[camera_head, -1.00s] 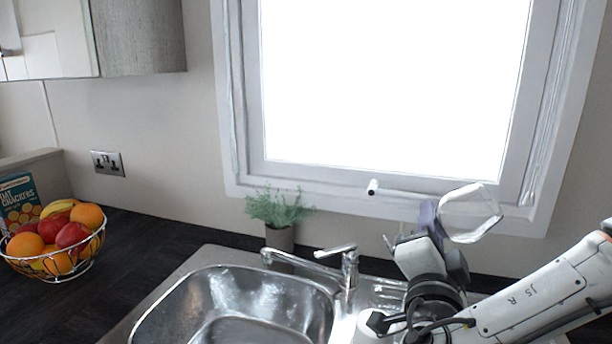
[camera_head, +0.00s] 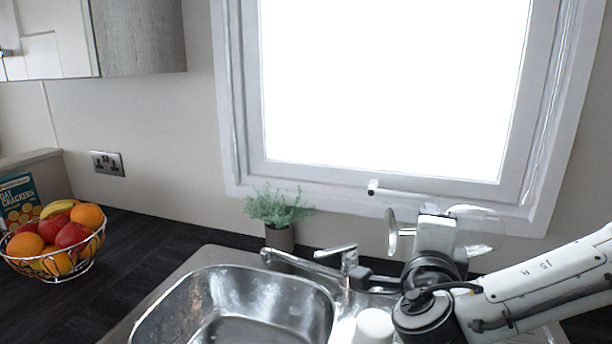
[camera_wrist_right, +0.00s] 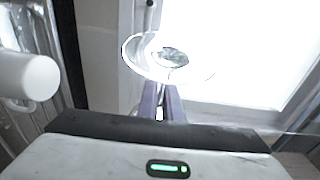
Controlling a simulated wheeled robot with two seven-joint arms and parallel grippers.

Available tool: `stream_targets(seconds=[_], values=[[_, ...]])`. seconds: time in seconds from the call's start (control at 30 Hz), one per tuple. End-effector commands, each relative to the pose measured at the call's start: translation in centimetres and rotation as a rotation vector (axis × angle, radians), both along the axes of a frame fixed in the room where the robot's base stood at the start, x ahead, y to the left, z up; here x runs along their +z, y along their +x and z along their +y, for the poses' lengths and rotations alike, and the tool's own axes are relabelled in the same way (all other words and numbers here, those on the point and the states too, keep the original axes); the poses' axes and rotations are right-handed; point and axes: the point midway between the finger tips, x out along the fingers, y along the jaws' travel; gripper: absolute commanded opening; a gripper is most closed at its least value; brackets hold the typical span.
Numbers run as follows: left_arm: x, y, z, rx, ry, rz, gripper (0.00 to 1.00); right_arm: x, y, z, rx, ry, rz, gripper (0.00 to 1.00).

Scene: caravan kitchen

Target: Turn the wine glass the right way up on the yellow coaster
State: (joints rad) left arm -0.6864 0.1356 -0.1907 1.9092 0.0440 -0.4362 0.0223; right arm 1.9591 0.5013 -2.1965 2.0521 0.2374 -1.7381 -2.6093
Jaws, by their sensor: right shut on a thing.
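My right gripper (camera_head: 437,228) is raised above the draining board by the window. It is shut on the wine glass. The clear glass lies roughly level in the air: its round foot (camera_head: 392,232) shows left of the gripper and its bowl (camera_head: 483,226) to the right. The stem is hidden behind the gripper. In the right wrist view a clear round part of the glass (camera_wrist_right: 135,52) shows just past the purple fingers (camera_wrist_right: 160,101). The yellow coaster is not visible in either view. My left gripper is not in view.
A steel sink (camera_head: 170,310) with a tap (camera_head: 349,260) lies left of my right arm. A potted plant (camera_head: 279,237) stands behind the sink. A wire fruit bowl (camera_head: 50,276) and a cracker box (camera_head: 18,203) are far left. The window frame (camera_head: 350,200) is close behind the glass.

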Motion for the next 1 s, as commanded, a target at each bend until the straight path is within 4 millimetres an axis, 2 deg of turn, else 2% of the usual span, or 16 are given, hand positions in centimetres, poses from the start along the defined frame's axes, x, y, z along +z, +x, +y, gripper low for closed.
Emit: stream_targets(seconds=[0.13,0.3,0.4,0.63,0.9,1.0], values=[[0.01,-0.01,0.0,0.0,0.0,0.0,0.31,0.04,0.0,-0.09,-0.001,0.155,-0.002,0.0],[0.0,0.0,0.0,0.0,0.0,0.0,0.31,-0.03,-0.01,-0.21,-0.004,0.528,-0.005,0.0],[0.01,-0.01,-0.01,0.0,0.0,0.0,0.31,0.0,-0.02,-0.15,-0.002,0.695,-0.008,0.0],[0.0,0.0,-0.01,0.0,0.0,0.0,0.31,-0.03,-0.01,-0.11,-0.002,0.886,-0.009,0.0],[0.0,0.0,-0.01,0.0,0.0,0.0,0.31,-0.11,-0.02,-0.2,-0.004,1.442,-0.014,0.0],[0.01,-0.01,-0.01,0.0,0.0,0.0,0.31,-0.02,-0.01,-0.07,-0.001,1.553,-0.017,0.0]])
